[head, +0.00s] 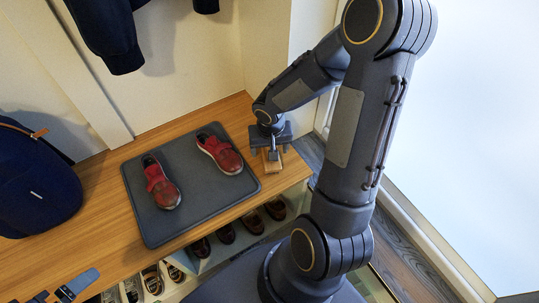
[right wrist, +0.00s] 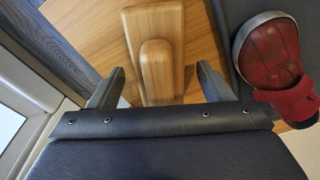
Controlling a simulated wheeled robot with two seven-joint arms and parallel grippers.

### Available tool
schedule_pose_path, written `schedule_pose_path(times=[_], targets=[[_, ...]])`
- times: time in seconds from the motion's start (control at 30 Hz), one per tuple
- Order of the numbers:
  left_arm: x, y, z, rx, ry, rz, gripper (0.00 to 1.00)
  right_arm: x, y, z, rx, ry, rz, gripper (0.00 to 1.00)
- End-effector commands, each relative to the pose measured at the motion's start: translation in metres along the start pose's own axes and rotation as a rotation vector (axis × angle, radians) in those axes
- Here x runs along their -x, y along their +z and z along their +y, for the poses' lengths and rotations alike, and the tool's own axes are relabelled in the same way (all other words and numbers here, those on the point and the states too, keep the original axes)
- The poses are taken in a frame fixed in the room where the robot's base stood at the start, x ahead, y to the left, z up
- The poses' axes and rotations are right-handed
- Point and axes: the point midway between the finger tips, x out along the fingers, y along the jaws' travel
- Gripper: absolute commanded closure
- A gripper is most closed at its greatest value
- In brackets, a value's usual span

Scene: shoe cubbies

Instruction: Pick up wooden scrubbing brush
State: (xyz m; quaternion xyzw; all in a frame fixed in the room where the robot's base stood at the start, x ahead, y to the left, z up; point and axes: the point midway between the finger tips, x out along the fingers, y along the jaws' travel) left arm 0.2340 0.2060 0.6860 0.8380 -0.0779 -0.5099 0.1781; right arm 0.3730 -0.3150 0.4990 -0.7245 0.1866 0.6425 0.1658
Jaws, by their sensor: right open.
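The wooden scrubbing brush (right wrist: 155,50) lies on the bench top near its right end, and its raised handle faces my right wrist camera. In the head view the brush (head: 271,163) is mostly hidden under my right gripper (head: 270,147). My right gripper (right wrist: 159,88) is open above the brush, with one finger on each side of it and gaps visible in the wrist view.
A grey tray (head: 228,190) with two red shoes (head: 219,153) lies left of the brush. A dark blue bag (head: 35,180) stands at the far left. Shoe cubbies (head: 215,258) are below the bench (head: 105,205). The wall is behind.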

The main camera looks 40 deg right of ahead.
Motion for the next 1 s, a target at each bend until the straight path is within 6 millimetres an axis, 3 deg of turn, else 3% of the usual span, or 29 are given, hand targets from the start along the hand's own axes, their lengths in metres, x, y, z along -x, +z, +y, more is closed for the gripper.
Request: schedule_pose_path(times=[0.2, 0.6, 0.87, 1.0], targets=[[0.0, 0.0, 0.0, 0.0, 0.0, 0.0, 0.0, 0.0, 0.0, 0.0, 0.0, 0.0, 0.001, 0.3], [0.0, 0.0, 0.0, 0.0, 0.0, 0.0, 0.0, 0.0, 0.0, 0.0, 0.001, 0.0, 0.001, 0.82], [0.001, -0.001, 0.001, 0.0, 0.0, 0.0, 0.0, 0.002, -0.001, 0.0, 0.001, 0.0, 0.002, 0.83], [0.006, -0.003, 0.003, 0.0, 0.0, 0.0, 0.0, 0.013, -0.003, 0.0, 0.001, 0.001, 0.004, 0.83]])
